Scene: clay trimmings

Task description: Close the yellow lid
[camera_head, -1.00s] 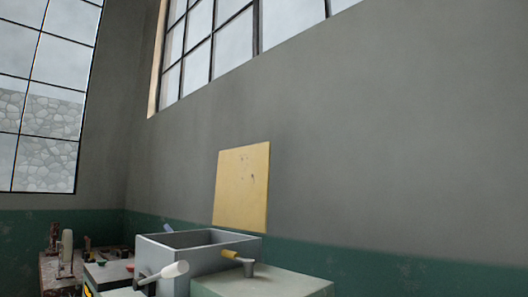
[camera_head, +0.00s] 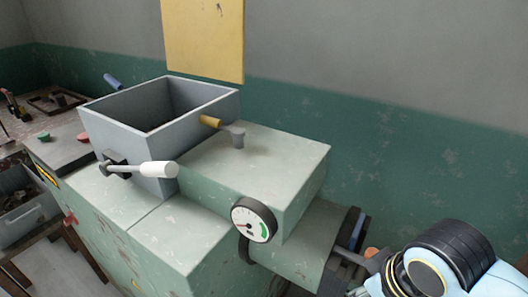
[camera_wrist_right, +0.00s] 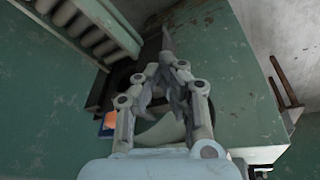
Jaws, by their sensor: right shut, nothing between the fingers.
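The yellow lid (camera_head: 205,42) stands upright, open, behind the grey hopper (camera_head: 118,138) in the head view; its top is cut off by the frame. The hopper's mouth is uncovered and dark material shows inside. My right gripper (camera_wrist_right: 163,88) is shut and empty in the right wrist view, near green machine surfaces. In the head view my right arm is at the lower right, well away from the lid, and its fingers are not clear. My left gripper is not in view.
A white-handled lever (camera_head: 155,169) sticks out at the hopper's front. A yellow-handled lever (camera_head: 212,122) stands on the green machine top (camera_head: 270,150). A pressure gauge (camera_head: 253,220) is on the front. A crate (camera_head: 25,218) sits at left. The wall right of the lid is clear.

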